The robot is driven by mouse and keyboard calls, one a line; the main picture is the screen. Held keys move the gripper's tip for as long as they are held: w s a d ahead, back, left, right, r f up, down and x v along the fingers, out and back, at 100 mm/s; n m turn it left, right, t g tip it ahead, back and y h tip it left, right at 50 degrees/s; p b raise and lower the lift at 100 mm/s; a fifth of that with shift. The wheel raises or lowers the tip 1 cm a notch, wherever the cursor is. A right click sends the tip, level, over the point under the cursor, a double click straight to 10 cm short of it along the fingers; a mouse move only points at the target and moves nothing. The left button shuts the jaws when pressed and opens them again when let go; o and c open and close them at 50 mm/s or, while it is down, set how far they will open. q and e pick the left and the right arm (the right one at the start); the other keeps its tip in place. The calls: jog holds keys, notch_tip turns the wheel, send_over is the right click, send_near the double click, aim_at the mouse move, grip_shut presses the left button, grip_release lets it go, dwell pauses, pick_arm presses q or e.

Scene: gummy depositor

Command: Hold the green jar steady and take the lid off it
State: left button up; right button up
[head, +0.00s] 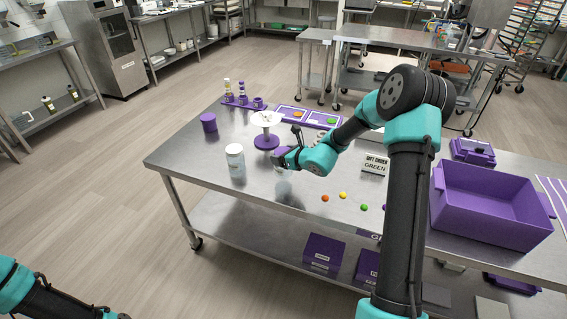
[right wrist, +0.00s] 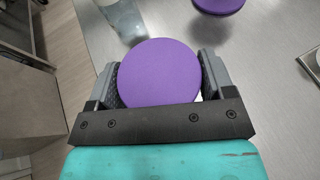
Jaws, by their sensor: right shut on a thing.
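My right gripper (head: 284,160) is low over the near-middle of the steel table. In the right wrist view, its two fingers (right wrist: 160,85) are shut on a round purple disc-shaped thing (right wrist: 160,72), seen from above. I cannot tell whether a jar is under it. A clear jar with a whitish top (head: 235,160) stands upright on the table to the left of the gripper; a clear jar also shows at the top of the right wrist view (right wrist: 122,16). No jar looks clearly green. My left gripper is out of view; only part of that arm shows.
A white funnel-like piece on a purple base (head: 266,142) stands behind the gripper. A purple cylinder (head: 208,122) stands at the back left. A sign reading GREEN (head: 374,166), small coloured gummies (head: 343,195) and a large purple bin (head: 490,205) are to the right.

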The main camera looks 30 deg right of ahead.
jog(key=shift+f, duration=1.75)
jog(key=shift+f, duration=0.15)
jog(key=o, duration=1.7)
jog(key=shift+s+r, duration=0.15)
jog(key=shift+r, duration=0.05)
jog(key=v, duration=1.1)
jog(key=shift+s+d, duration=0.15)
jog(key=shift+s, duration=0.2)
